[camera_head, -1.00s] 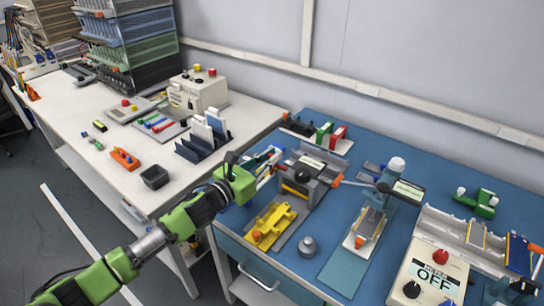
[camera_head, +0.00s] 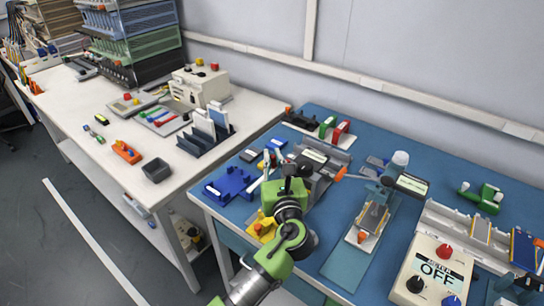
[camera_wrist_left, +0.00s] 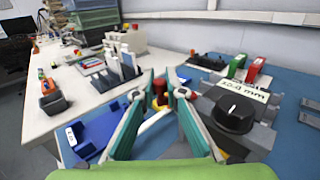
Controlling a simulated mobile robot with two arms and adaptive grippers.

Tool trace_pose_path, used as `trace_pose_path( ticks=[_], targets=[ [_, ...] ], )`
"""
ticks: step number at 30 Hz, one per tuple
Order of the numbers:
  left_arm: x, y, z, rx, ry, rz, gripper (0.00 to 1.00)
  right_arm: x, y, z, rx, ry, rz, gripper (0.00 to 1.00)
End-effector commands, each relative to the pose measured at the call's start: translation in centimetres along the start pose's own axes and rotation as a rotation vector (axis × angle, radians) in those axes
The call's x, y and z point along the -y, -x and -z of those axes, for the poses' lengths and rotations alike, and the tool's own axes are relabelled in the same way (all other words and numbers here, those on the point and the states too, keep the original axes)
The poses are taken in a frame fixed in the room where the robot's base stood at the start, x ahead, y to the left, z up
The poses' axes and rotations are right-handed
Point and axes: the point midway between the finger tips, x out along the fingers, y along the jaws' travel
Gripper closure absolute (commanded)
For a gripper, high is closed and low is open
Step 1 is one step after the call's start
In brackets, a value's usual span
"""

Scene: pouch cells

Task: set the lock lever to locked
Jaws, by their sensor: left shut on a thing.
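My left gripper (camera_head: 288,168) is over the left part of the blue bench, by the left side of a grey device. In the left wrist view its two teal fingers (camera_wrist_left: 160,95) close in around a small red-topped piece (camera_wrist_left: 160,84), which looks like the lock lever's knob. Fingers and arm hide most of it. The grey device (camera_head: 322,158) has a label and an orange handle to its right. Its black knob (camera_wrist_left: 235,110) shows well in the left wrist view beside a "mm" label. I cannot read a locked or unlocked mark.
A blue fixture (camera_head: 230,184) lies left of the gripper. A yellow fixture (camera_head: 262,226) is partly hidden by my arm. A press (camera_head: 372,218) stands to the right. The meter box (camera_head: 436,270) reads OFF. The white table (camera_head: 120,190) is on the left.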

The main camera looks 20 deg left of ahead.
Motion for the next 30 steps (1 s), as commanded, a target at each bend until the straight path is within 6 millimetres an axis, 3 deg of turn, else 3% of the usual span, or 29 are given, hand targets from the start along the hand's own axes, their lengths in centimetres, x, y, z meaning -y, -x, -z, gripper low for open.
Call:
trace_pose_path(
  ticks=[12,28,29,30],
  targets=[
    [0.28,0.69,0.12,-0.002,-0.001,-0.173,1.00,-0.23,-0.32,-0.04,0.000,0.000,-0.003,0.60],
    [0.26,0.74,0.12,-0.002,-0.002,-0.192,1.00,-0.25,-0.33,-0.02,0.000,0.000,-0.003,0.60],
    [0.26,0.74,0.13,-0.002,-0.002,-0.192,0.81,-0.25,-0.33,-0.02,0.000,0.000,-0.003,0.60],
    [0.26,0.74,0.13,-0.002,-0.002,-0.192,0.72,-0.25,-0.33,-0.02,0.000,0.000,-0.003,0.60]
  ],
)
